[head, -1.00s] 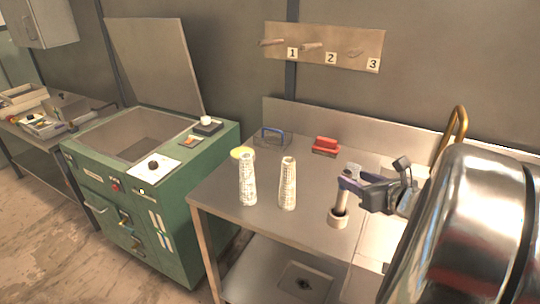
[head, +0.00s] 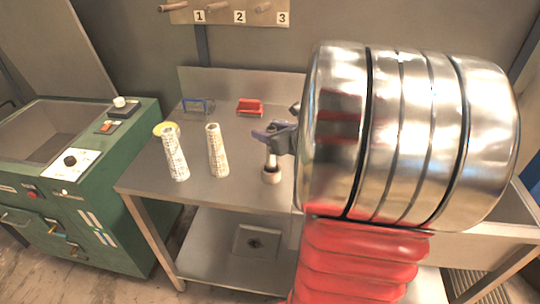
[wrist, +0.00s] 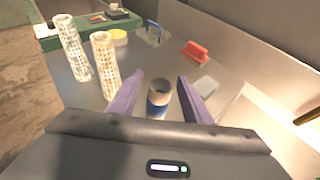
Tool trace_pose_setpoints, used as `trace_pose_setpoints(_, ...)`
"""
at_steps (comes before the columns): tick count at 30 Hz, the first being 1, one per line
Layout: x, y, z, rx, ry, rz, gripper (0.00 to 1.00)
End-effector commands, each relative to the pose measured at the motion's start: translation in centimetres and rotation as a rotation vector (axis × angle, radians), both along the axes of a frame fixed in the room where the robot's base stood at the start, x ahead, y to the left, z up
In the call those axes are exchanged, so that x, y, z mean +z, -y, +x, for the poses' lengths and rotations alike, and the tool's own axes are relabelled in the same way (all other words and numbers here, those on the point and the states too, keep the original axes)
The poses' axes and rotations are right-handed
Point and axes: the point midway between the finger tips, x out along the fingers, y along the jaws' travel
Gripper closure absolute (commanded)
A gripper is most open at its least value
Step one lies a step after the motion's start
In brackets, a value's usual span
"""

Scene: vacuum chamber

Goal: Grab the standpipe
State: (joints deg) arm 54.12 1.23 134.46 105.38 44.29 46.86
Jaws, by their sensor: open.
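My gripper (head: 270,138) is open at the pipe's upper part. In the wrist view the purple fingers of my gripper (wrist: 160,80) stand on either side of the pipe, with a gap visible at both sides. In the head view a finger hides part of the pipe.
Two tall white patterned tubes (head: 175,155) (head: 217,152) stand left of the pipe. A yellow round thing (head: 164,128), a blue-handled item (head: 197,106) and a red block (head: 249,107) lie behind. A green cabinet (head: 100,225) stands left. Numbered pegs are on the wall.

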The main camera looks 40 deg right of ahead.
Motion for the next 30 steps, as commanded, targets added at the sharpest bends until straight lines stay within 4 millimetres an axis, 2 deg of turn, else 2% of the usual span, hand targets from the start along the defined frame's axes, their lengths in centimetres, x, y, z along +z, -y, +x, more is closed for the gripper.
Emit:
trace_pose_setpoints(6,-0.8,0.2,1.8,0.002,-0.001,0.0,0.55)
trace_pose_setpoints(23,-0.8,0.2,1.9,0.001,0.0,-0.001,0.55)
trace_pose_setpoints(30,-0.8,0.2,1.9,0.001,0.0,-0.001,0.71)
